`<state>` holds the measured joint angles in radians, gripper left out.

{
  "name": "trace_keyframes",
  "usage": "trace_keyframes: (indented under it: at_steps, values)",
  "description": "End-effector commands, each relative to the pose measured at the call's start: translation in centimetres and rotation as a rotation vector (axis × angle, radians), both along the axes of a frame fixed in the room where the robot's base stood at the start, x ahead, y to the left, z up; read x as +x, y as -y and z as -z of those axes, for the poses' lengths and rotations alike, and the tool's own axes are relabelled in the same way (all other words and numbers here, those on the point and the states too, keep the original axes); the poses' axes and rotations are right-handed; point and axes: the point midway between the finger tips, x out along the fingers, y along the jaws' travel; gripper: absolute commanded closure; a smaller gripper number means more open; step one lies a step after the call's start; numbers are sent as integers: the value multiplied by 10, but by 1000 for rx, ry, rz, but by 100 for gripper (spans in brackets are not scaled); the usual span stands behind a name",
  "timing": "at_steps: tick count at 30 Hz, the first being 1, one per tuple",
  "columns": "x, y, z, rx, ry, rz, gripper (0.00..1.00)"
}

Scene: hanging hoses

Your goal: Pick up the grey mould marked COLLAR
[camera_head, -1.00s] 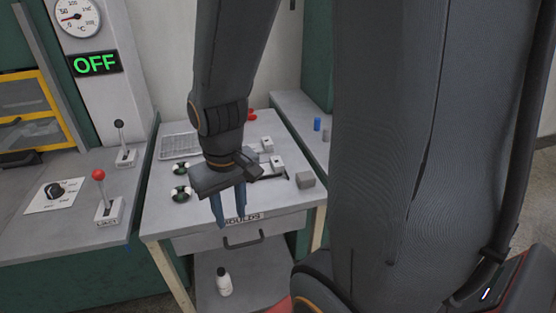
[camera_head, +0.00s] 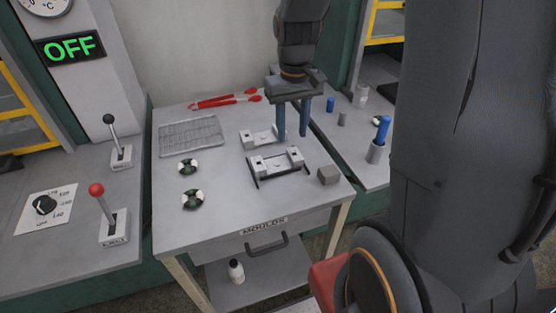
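Two light grey moulds with raised ends lie on the table, one at the back (camera_head: 260,138) and one nearer the front (camera_head: 277,163), the front one with dark rods or edges beside it. A darker grey block (camera_head: 328,175) sits to their right. I cannot read COLLAR on any of them. My gripper (camera_head: 292,134) points down, its two blue fingers apart with nothing between them. In the picture its tips are just right of the back mould; I cannot tell their height above the table.
The table (camera_head: 215,228) has a drawer labelled MOULDS (camera_head: 263,226). It also bears a wire rack (camera_head: 191,136), red-handled tongs (camera_head: 227,101) and two dark-and-white round pieces (camera_head: 187,167). Levers (camera_head: 101,201) stand on the left bench. A right bench holds blue and grey cylinders (camera_head: 375,154).

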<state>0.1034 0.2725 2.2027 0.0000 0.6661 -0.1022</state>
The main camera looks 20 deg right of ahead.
Motion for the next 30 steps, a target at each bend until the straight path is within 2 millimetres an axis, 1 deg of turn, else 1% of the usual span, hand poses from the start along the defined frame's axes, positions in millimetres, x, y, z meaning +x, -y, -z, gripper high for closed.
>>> trace_keyframes:
  at_steps: [3, 11, 18, 23, 29, 30]
  values:
    - [-1, 0, 13, 0, -5, 0, 62]
    - [-3, 2, 36, 1, -5, 0, 62]
    - [-5, 4, 65, 0, -4, -1, 62]
    - [-4, 4, 73, 0, -2, -1, 62]
    - [-4, 4, 74, 0, 0, -1, 62]
    - [-4, 4, 74, 0, 0, -1, 64]
